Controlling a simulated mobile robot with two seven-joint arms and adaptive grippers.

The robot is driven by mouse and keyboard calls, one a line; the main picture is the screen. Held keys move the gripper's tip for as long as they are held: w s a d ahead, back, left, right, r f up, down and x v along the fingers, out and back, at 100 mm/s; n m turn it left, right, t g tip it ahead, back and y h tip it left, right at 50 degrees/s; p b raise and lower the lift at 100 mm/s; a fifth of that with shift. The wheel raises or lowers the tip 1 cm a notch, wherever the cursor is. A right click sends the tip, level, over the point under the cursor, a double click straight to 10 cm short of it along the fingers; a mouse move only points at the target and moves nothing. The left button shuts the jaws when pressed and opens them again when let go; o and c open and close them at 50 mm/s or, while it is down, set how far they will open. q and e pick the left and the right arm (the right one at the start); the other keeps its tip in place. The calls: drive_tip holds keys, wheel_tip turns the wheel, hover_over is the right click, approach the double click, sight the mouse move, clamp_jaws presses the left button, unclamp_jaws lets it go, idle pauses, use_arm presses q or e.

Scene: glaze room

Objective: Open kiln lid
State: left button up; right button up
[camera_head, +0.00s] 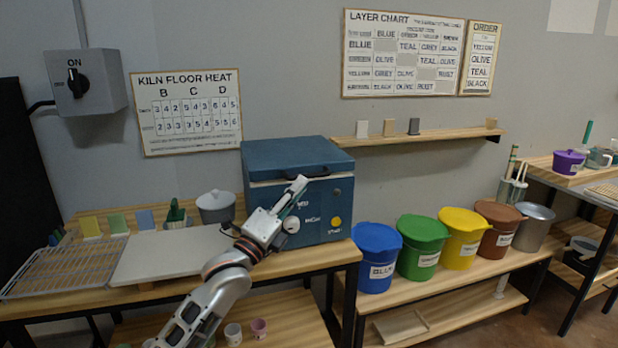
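The blue kiln (335,215) stands on the right end of the wooden bench. Its blue lid (290,152) lies level on top, with a pale band showing beneath its edge, and looks closed. A dark handle (318,171) sits at the lid's front edge. My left gripper (299,184) is in front of the kiln, its tip just below and left of the handle. I cannot tell whether it touches the handle or whether its fingers are open. The arm covers the kiln's lower left front. My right gripper is not in view.
A pale board (165,258), a wire rack (70,268) and a lidded grey pot (215,206) are left of the kiln. Colored buckets, including a blue one (377,262), stand close on its right. A wooden shelf (440,143) is on the wall behind, right of the lid.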

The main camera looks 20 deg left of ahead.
sight(309, 175)
use_arm(q)
drive_tip(key=shift+x, duration=2.75)
clamp_jaws()
